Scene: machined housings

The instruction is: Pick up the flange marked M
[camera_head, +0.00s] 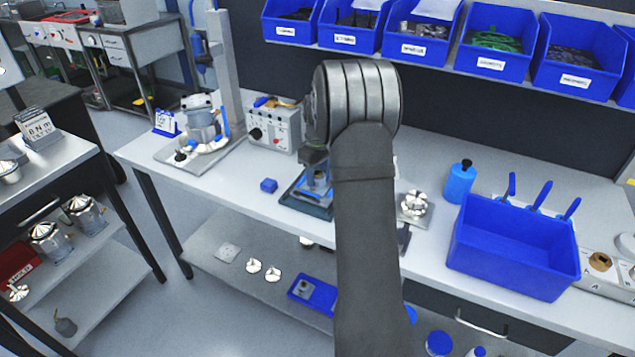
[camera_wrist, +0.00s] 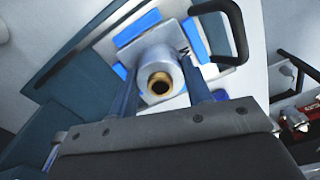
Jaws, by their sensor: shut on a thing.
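In the wrist view the flange (camera_wrist: 160,64) shows as a pale round hub with a brass-coloured bore. A dark mark that looks like an M is beside it on the right. My gripper (camera_wrist: 161,86) has one finger on each side of the hub and is shut on it. The flange is over a pale plate with blue pads, on a dark blue-green base (camera_wrist: 62,75). I cannot tell whether it touches the plate. In the head view my arm hides most of the gripper; the base (camera_head: 306,207) shows on the bench left of the arm.
A black curved handle (camera_wrist: 238,30) is close to the right finger in the wrist view. A silver part (camera_head: 415,203), blue bottle (camera_head: 459,183) and blue bin (camera_head: 515,245) are to the right.

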